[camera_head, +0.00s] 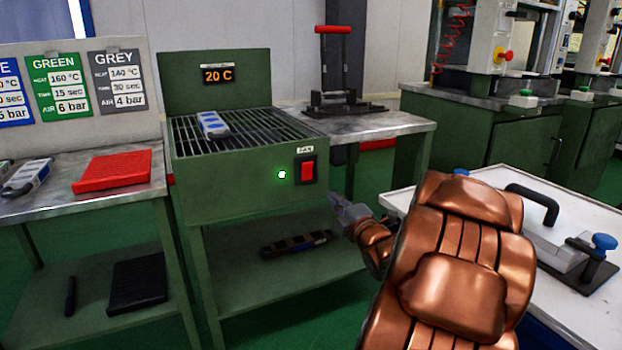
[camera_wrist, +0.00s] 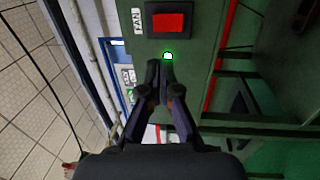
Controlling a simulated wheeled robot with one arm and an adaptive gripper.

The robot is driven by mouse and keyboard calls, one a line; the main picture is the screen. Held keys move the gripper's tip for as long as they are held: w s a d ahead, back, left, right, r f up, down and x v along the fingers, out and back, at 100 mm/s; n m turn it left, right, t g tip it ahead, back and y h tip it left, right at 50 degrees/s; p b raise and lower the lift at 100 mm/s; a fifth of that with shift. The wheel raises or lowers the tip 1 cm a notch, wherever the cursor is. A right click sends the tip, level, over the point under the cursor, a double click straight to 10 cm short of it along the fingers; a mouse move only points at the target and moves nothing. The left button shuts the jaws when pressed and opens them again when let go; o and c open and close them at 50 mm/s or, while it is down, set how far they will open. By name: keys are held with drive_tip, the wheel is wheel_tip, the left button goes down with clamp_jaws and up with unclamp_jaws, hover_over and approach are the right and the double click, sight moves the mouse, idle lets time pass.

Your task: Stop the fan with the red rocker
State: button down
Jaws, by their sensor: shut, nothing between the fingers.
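The red rocker (camera_head: 307,171) sits in a black frame under a FAN label on the front of the green cooling unit (camera_head: 235,190). A small lamp (camera_head: 282,174) beside it glows green. In the wrist view the rocker (camera_wrist: 167,22) is at the top, with the lit lamp (camera_wrist: 168,56) just below it. My gripper (camera_wrist: 160,68) is shut and empty, its fingertips pointing at the panel near the lamp. In the head view my gripper (camera_head: 342,204) is to the lower right of the rocker, apart from it in the picture. The distance to the panel is hard to tell.
A blue and white mould (camera_head: 212,125) lies on the unit's grille, below a display reading 20 C. A red-handled press (camera_head: 333,70) stands behind on the metal table. A white table (camera_head: 585,308) with a clamp is at right. A red tray (camera_head: 113,170) is at left.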

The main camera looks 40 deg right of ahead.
drive_tip(key=shift+w+r, duration=0.1)
approach(307, 167)
drive_tip(key=x, duration=0.5)
drive_tip(key=shift+x, duration=1.1)
drive_tip(key=shift+w, duration=0.1)
